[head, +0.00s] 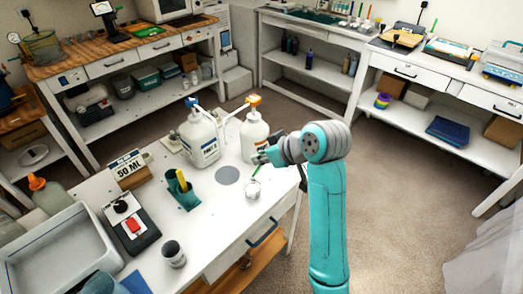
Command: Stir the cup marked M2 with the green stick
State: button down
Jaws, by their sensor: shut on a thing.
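A small white cup (253,191) stands near the right edge of the white table (222,215); any marking on it is too small to read. My gripper (262,160) is above the cup, small and partly hidden by my wrist. It is shut on a green stick (257,171), which slants down to the cup's mouth. I cannot tell how far its lower end is inside. A second, greyish cup (174,255) stands at the table's front; no marking on it is readable.
Two white pump bottles (199,140) stand close behind the cup. A grey disc (228,175) and a teal holder (183,192) with yellow sticks are left of it. A scale (130,222), a 50 ML sign (126,165) and a grey tray (60,250) are farther left.

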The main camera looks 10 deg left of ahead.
jog(key=shift+s+d+f, duration=0.2)
jog(key=shift+f, duration=0.35)
jog(key=shift+s+d+f, duration=0.2)
jog(key=shift+d+f, duration=0.05)
jog(key=shift+f, duration=0.35)
jog(key=shift+s+d+f, duration=0.2)
jog(key=shift+f, duration=0.35)
jog(key=shift+w+a+f, duration=0.3)
jog(key=shift+a+f, duration=0.1)
jog(key=shift+f, duration=0.75)
jog(key=shift+w+a+f, duration=0.3)
jog(key=shift+a+f, duration=0.1)
jog(key=shift+f, duration=0.7)
jog(key=shift+w+a+f, duration=0.3)
jog(key=shift+a+f, duration=0.1)
jog(key=shift+f, duration=0.75)
